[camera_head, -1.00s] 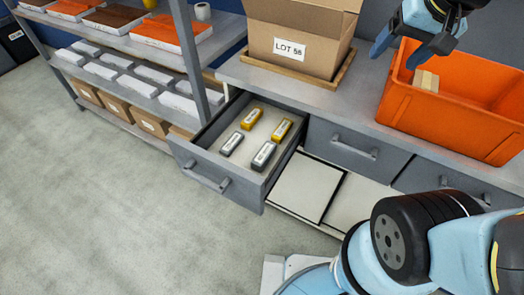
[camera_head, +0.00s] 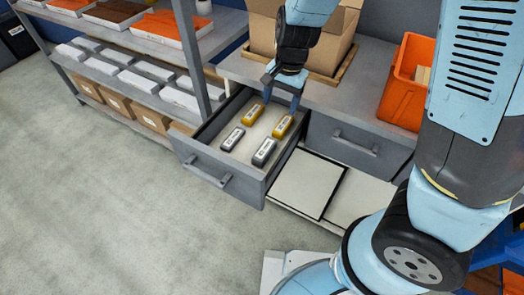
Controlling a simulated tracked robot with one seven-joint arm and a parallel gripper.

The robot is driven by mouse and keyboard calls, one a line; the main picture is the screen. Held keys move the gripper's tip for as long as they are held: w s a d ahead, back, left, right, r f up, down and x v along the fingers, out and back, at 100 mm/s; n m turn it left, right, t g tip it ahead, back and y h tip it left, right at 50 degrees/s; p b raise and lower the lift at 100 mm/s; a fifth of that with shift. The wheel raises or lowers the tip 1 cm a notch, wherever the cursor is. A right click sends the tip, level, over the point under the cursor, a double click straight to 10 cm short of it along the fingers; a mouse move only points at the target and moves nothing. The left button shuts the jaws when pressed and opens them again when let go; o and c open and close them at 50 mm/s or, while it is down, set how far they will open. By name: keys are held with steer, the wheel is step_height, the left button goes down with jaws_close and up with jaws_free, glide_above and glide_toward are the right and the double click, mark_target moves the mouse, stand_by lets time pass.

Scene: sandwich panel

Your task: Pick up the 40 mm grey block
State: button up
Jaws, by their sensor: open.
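Two grey blocks lie at the front of the open drawer (camera_head: 207,168): a lighter one (camera_head: 233,139) at left and a darker one (camera_head: 264,152) at right. Each has a white label, too small to read, so I cannot tell which is the 40 mm one. Two yellow blocks lie behind them, one at left (camera_head: 252,114) and one at right (camera_head: 283,127). My gripper (camera_head: 281,98) is open and empty, pointing down over the back of the drawer, above and behind the yellow blocks. Nothing is between its fingers.
A cardboard box (camera_head: 262,32) on a wooden tray stands on the bench behind the drawer, partly hidden by my arm. An orange bin (camera_head: 400,95) stands at right. A shelf rack (camera_head: 150,45) stands at left.

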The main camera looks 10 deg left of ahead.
steer(key=h, duration=0.1)
glide_above(265, 147)
step_height(265, 147, down, 7)
steer(key=shift+m, duration=0.4)
step_height(265, 147, down, 14)
steer(key=shift+s+r, duration=0.1)
steer(key=shift+r, duration=0.15)
steer(key=c, duration=1.2)
steer(key=shift+o, duration=0.2)
steer(key=shift+r, duration=0.1)
